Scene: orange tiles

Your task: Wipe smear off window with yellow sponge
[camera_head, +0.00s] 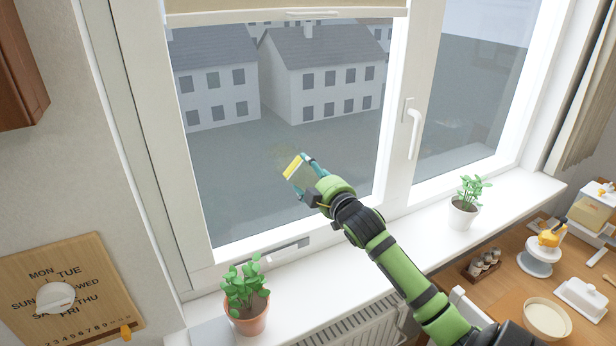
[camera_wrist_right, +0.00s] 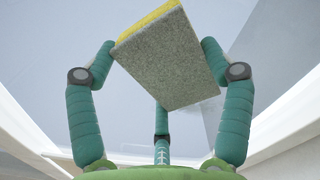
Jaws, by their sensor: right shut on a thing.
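My right gripper (camera_head: 304,178) reaches up from the lower right to the left window pane (camera_head: 230,190). It is shut on the yellow sponge (camera_head: 292,166), which is held at the glass; I cannot tell whether it touches. In the right wrist view, the teal fingers of the gripper (camera_wrist_right: 160,75) close around the sponge (camera_wrist_right: 170,60), with its grey-green side toward the camera and a yellow edge at the top. A faint yellowish smear (camera_head: 284,156) seems to show on the glass by the sponge, partly hidden by it. My left gripper is not in view.
A plant in a terracotta pot (camera_head: 247,312) stands on the white sill (camera_head: 330,270) at left; a plant in a white pot (camera_head: 462,214) stands at right. The window handle (camera_head: 413,132) juts out right of the pane. A wooden table (camera_head: 500,285) with dishes is lower right.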

